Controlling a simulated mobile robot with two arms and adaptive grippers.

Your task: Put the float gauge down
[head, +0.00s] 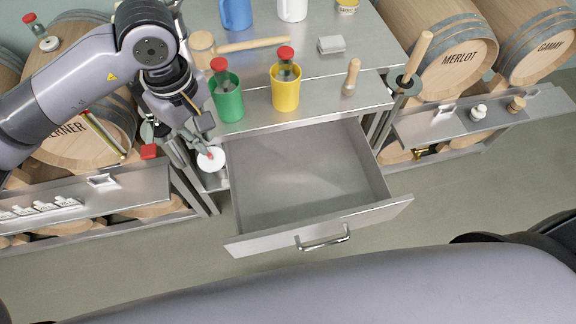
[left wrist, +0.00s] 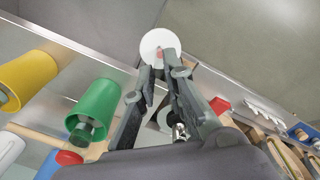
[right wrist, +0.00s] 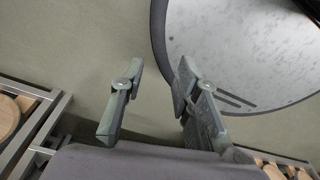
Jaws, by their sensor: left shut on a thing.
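The float gauge (head: 211,160) shows as a white disc with a small red part, at the left rear corner of the open drawer. In the left wrist view the white disc (left wrist: 160,42) is at the fingertips. My left gripper (head: 207,148) is shut on it; its fingers meet at the red part (left wrist: 160,54). The gripper hides some of the gauge, and I cannot tell whether the disc touches anything. My right gripper (right wrist: 160,76) is open and empty, above the floor in its wrist view.
The pulled-out drawer (head: 254,226) is empty. Above it, the steel bench (head: 318,104) holds a green cup (head: 228,104), a yellow cup (head: 286,94), a mallet (head: 253,45) and a wooden-handled tool (head: 351,77). Barrels on racks stand on both sides.

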